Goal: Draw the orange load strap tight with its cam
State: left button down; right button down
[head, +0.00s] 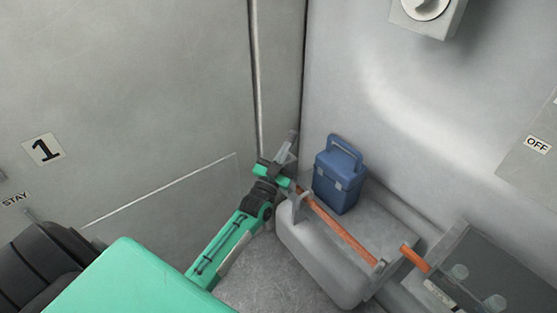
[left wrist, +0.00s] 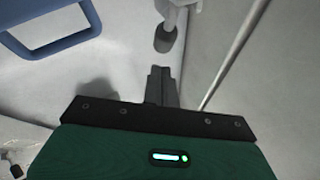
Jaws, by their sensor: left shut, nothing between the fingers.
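The orange load strap (head: 335,228) runs across the top of a grey tote (head: 308,252), from its left end near my gripper down to the right. A separate orange length (head: 415,258) shows to the right. My left gripper (head: 286,152) is beside the strap's upper left end, its fingers pointing up and away. In the left wrist view its dark fingers (left wrist: 160,82) are together and empty. Just beyond the fingertips is a pale rod with a dark end (left wrist: 166,38); I cannot tell whether it is the cam lever. The cam is not clearly visible. My right gripper is not in view.
A blue lidded box (head: 338,182) with a handle stands behind the strap; its handle (left wrist: 90,18) is close at the left wrist view's upper left. A grey tray (head: 470,285) with jars is at right. Walls enclose the corner behind the gripper.

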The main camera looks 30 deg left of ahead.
aim_at(292, 140)
pick_arm(q)
jog(key=shift+w+a+f, duration=0.15)
jog(key=shift+w+f, duration=0.05)
jog(key=shift+w, duration=0.3)
jog(key=shift+w+a+f, duration=0.1)
jog(key=shift+w+f, duration=0.05)
jog(key=shift+w, duration=0.3)
jog(key=shift+w+r+p, duration=0.1)
jog(key=shift+p, duration=0.25)
jog(key=g+p, duration=0.1)
jog(key=p, duration=0.1)
jog(key=w+m+p, duration=0.1)
jog(key=p, duration=0.1)
jog(key=shift+r+g+h, duration=0.2)
jog(key=shift+g+h, duration=0.2)
jog(key=shift+d+f, duration=0.1)
jog(key=shift+f, duration=0.15)
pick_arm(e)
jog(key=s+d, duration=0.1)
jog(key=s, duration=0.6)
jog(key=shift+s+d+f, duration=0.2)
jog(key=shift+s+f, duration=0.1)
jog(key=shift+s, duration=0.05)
